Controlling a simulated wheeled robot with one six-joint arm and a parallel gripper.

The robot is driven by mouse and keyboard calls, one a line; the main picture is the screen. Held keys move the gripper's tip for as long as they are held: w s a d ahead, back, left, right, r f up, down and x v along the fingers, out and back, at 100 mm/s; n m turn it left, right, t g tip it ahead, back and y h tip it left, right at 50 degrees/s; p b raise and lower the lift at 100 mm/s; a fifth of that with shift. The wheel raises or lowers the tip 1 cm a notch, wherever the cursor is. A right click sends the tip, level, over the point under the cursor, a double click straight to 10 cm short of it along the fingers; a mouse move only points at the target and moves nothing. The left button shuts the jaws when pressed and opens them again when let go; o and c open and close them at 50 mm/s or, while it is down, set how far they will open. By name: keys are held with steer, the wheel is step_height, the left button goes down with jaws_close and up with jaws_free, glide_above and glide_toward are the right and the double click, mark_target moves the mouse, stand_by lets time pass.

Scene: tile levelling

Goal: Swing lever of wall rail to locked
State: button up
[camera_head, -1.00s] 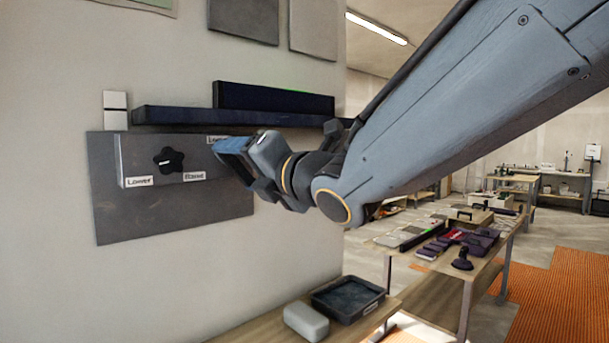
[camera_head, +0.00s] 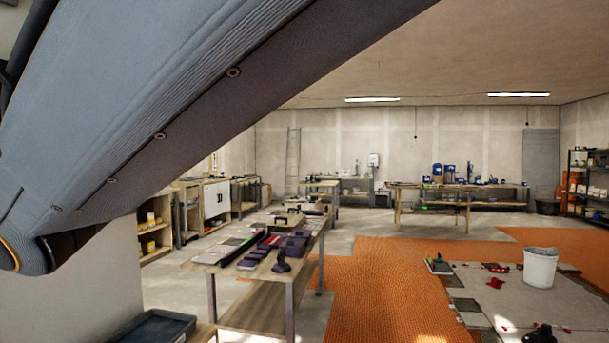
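The wall rail, its lever and the grey wall panel are out of view now. One second ago they showed on the wall at the left. My gripper is out of view; only my blue-grey arm crosses the upper left and reaches off the left edge. Whether the gripper holds anything is hidden.
A wooden workbench (camera_head: 240,300) with tools stands in the middle left. A dark tray (camera_head: 160,328) is at the bottom left. Orange flooring (camera_head: 385,275) spreads to the right. A white bucket (camera_head: 540,267) stands on grey tiles (camera_head: 500,290) at the right. Concrete floor shows between.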

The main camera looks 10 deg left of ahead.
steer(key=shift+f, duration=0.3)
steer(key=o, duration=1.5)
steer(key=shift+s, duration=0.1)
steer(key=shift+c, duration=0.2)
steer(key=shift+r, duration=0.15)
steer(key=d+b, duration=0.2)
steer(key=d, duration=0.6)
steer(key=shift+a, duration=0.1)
